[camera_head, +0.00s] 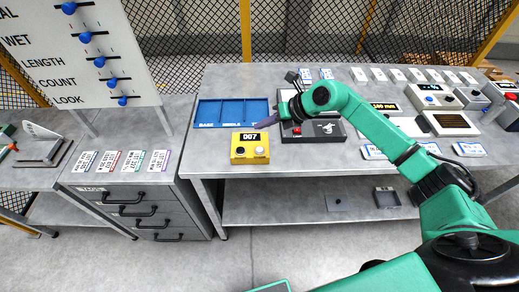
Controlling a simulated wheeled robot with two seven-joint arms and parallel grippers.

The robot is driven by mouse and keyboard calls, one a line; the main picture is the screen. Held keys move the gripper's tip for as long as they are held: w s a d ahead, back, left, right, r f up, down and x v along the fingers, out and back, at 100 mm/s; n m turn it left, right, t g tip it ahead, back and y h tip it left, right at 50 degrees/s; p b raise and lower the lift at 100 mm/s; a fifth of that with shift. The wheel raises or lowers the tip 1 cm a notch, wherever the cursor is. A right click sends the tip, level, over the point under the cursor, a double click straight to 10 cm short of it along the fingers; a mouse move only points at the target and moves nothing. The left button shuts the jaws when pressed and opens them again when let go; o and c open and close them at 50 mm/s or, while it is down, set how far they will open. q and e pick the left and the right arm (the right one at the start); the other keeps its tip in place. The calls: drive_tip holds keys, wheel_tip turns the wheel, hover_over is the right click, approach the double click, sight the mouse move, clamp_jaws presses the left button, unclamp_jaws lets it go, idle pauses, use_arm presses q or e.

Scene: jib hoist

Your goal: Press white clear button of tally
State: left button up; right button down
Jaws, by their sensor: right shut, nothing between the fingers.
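The tally (250,157) is a yellow box near the front edge of the grey bench, with a dark display reading 007. Its white clear button (260,150) is at the right of its face, and a dark button (239,150) is at the left. My right gripper (262,123) reaches in from the right, shut and empty. Its tips appear just above and behind the right end of the display, apart from the white button in the picture. Its exact height over the tally is hard to tell. My left gripper is out of view.
A blue tray (233,124) lies behind the tally. A dark device with a red button (297,130) stands right of the gripper. A white slider panel (75,50) rises at the left, above a drawer unit (140,212). The bench front left of the tally is clear.

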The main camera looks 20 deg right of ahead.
drive_tip(key=b, duration=0.6)
approach(256, 149)
drive_tip(key=x, duration=0.3)
drive_tip(key=r+x, duration=0.1)
drive_tip(key=x, duration=0.1)
drive_tip(key=shift+w+a+f, duration=0.2)
drive_tip(key=shift+w+a, duration=0.2)
drive_tip(key=shift+w, duration=0.1)
idle(0.6)
drive_tip(key=shift+f, duration=0.4)
drive_tip(key=shift+f+b, duration=0.5)
drive_tip(key=shift+b, duration=0.1)
idle(0.5)
drive_tip(key=shift+r+p, duration=0.65)
drive_tip(key=shift+r, duration=0.25)
wheel_tip(256, 149, up, 5)
drive_tip(key=p, duration=0.3)
drive_tip(key=shift+p, duration=0.35)
